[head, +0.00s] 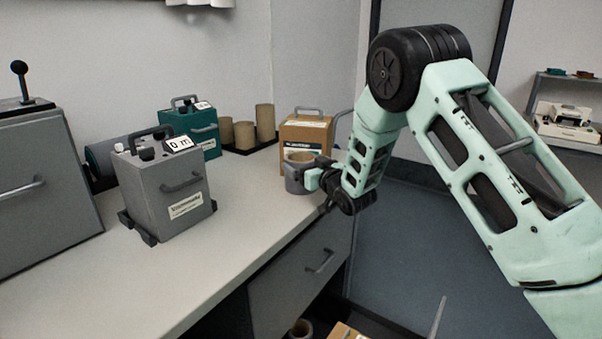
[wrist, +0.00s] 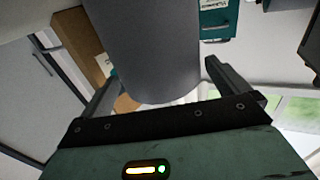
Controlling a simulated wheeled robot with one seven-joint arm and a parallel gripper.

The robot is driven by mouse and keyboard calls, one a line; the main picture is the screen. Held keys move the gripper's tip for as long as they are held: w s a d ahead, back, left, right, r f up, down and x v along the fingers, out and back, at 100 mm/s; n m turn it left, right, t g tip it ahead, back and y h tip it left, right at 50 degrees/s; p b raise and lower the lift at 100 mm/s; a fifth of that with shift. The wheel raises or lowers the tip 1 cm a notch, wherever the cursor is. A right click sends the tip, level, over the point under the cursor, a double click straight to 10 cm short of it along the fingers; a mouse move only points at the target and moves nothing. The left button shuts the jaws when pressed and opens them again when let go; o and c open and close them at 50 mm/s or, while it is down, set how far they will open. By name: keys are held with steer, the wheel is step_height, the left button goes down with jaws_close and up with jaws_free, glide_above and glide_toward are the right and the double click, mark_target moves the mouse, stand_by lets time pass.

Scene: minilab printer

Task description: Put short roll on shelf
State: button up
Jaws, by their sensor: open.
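A short grey roll (head: 294,183) with a tan top edge stands upright on the counter near its right edge, in front of a brown box. My gripper (head: 309,178) is at counter height beside it, jaws open. In the wrist view the roll's grey side (wrist: 155,50) fills the space between the two spread fingers of my gripper (wrist: 158,92); whether they touch it I cannot tell. A shelf unit (head: 552,84) stands at the far right with several small things on it.
The brown box (head: 307,131) stands right behind the roll. Several brown tubes (head: 265,122) stand on a dark tray at the back. A grey case (head: 165,195) and a teal case (head: 204,132) stand left. The counter's front (head: 150,285) is bare.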

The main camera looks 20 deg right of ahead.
steer(key=shift+w, duration=0.35)
steer(key=c, duration=1.1)
